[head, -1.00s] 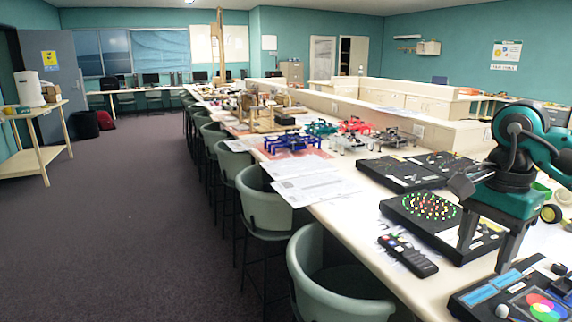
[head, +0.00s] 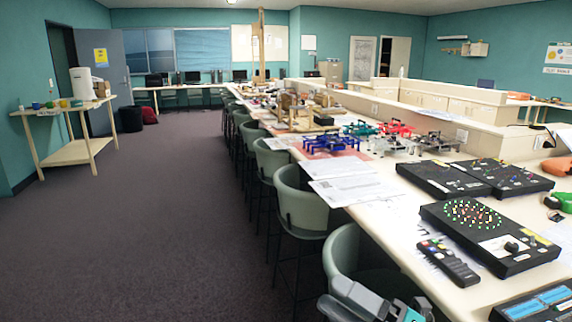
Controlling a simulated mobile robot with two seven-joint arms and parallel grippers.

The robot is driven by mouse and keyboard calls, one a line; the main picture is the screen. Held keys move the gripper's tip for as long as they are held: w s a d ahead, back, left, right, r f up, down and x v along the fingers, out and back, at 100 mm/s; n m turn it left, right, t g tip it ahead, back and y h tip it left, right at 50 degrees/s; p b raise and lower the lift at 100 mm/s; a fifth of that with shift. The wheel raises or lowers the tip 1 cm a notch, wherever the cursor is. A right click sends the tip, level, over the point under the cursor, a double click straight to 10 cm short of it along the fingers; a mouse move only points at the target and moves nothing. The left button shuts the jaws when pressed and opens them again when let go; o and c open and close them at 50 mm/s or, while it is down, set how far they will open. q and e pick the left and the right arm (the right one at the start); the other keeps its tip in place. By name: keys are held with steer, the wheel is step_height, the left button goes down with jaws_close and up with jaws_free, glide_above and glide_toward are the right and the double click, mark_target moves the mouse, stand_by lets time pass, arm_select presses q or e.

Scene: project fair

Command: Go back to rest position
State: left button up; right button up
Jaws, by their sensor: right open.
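My right gripper (head: 342,298) shows at the bottom edge of the head view, in front of the nearest green chair (head: 350,248) and left of the table edge. Its grey fingers point to the left, apart and with nothing seen between them. The rest of it is cut off by the frame. My left gripper is not in view.
The long white table (head: 400,215) runs away on the right. Near its edge lie a remote control (head: 448,262) and a black board with colored pegs (head: 490,238). Several chairs line its left side. The dark carpet (head: 150,240) on the left is open.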

steer(key=s+d+f+m+t+h, duration=0.1)
steer(key=d+f+m+t+h, duration=0.2)
steer(key=f+m+h, duration=0.55)
steer(key=s+d+f+m+t+h, duration=0.15)
steer(key=d+f+m+h, duration=0.35)
steer(key=m, duration=0.7)
steer(key=s+f+m+g+h, duration=0.1)
steer(key=s+f+m+g, duration=0.1)
steer(key=s+f+m, duration=0.2)
steer(key=s+d+f+m+g+h, duration=0.1)
steer(key=s+f+m+g+h, duration=0.1)
steer(key=s+f, duration=0.4)
step_height(320, 180, down, 4)
steer(key=shift+d+f+m+g, duration=0.15)
steer(key=shift+m+g, duration=0.5)
steer(key=shift+m, duration=0.6)
steer(key=shift+w, duration=0.1)
